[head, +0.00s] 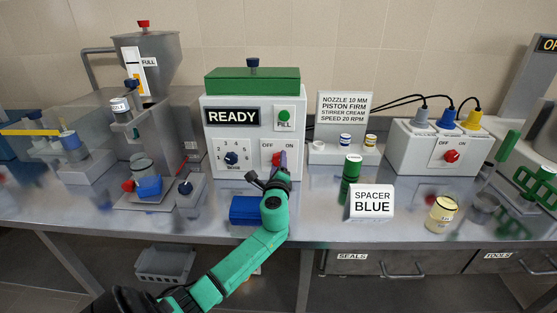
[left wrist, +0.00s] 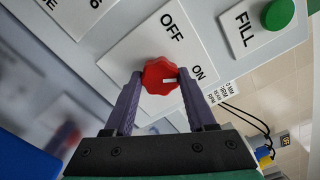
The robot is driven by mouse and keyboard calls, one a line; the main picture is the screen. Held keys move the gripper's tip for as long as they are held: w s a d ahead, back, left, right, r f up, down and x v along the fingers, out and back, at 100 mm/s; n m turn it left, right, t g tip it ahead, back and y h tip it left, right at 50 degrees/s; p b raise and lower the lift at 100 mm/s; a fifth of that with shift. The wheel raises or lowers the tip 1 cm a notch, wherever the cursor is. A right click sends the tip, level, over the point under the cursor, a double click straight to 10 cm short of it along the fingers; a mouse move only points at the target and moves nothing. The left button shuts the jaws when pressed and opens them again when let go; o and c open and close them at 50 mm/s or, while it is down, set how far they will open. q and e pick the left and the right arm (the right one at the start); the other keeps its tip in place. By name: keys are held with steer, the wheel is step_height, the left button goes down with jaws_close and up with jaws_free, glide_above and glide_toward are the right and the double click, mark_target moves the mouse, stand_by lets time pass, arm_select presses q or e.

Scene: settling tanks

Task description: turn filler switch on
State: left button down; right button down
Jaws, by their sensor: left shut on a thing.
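The filler is a white box (head: 213,130) with a green lid, a READY display and a round green FILL button (head: 285,114). Its switch is a red knob (left wrist: 157,72) on a white plate marked OFF and ON; a white mark on the knob points toward ON in the left wrist view. My left gripper (left wrist: 159,88) is shut on this knob, one purple finger on each side. In the head view my left gripper (head: 277,165) is at the plate and covers part of the knob. My right gripper is not in view.
A blue block (head: 247,210) lies before the filler. A green cylinder (head: 350,178) stands behind a SPACER BLUE sign (head: 371,202). Another white box (head: 410,150) at the right has its own red OFF/ON knob (head: 452,156). A steel hopper (head: 155,60) stands at the left.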

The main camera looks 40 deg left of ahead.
arm_select(q)
steer(key=shift+f+m, duration=0.1)
steer(key=shift+m, duration=0.5)
steer(key=shift+c, duration=1.1)
jaws_free()
steer(key=b+v, duration=0.1)
steer(key=v, duration=1.3)
steer(key=shift+s+d, duration=0.2)
